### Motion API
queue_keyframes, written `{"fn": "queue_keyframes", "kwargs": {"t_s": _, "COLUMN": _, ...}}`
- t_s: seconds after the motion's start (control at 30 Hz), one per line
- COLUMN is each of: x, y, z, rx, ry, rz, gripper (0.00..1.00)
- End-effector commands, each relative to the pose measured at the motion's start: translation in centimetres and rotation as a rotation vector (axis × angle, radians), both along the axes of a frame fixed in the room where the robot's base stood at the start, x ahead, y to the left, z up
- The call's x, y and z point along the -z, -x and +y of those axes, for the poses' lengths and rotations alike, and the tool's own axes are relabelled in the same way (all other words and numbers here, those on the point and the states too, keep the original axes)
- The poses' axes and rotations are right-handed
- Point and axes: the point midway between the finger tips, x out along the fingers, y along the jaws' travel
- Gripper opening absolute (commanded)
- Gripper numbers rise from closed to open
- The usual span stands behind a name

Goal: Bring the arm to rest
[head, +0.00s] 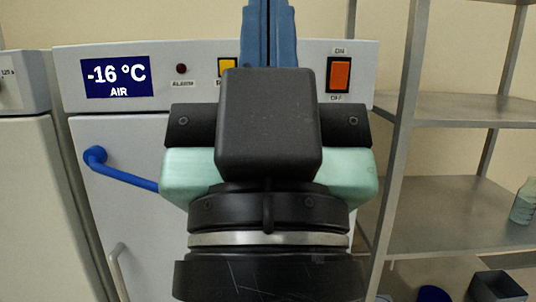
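My gripper (268,8) is in the middle of the head view, in front of a white freezer (130,215). Its black and pale green body points up and away from me. Its two blue fingers lie side by side with only a thin dark seam between them, so it looks shut. The top edge of the picture cuts off the fingertips, and I see nothing held between the fingers.
The freezer has a "-16 °C AIR" display (116,77), an orange switch (339,75) and a blue handle (120,168). At right, a metal shelf rack (440,215) holds a bottle (524,203). Below are a blue container (433,294) and a dark bin (497,288).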

Motion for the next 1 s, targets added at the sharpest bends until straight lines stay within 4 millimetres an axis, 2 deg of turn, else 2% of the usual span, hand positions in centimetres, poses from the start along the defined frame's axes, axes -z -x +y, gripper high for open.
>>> {"fn": "queue_keyframes", "kwargs": {"t_s": 0.03, "x": -3.5, "y": 0.0, "z": 0.0, "rx": -0.001, "ry": 0.000, "rz": 0.000, "gripper": 0.00}}
{"fn": "queue_keyframes", "kwargs": {"t_s": 0.3, "x": -11.9, "y": 0.0, "z": 0.1, "rx": -0.003, "ry": 0.000, "rz": 0.000, "gripper": 0.00}}
{"fn": "queue_keyframes", "kwargs": {"t_s": 0.5, "x": -16.8, "y": 0.0, "z": 0.1, "rx": -0.003, "ry": 0.000, "rz": 0.000, "gripper": 0.00}}
{"fn": "queue_keyframes", "kwargs": {"t_s": 0.7, "x": -18.8, "y": 0.0, "z": 0.1, "rx": -0.003, "ry": 0.000, "rz": 0.000, "gripper": 0.00}}
{"fn": "queue_keyframes", "kwargs": {"t_s": 1.0, "x": -18.6, "y": 0.0, "z": 0.1, "rx": -0.003, "ry": 0.000, "rz": -0.001, "gripper": 0.00}}
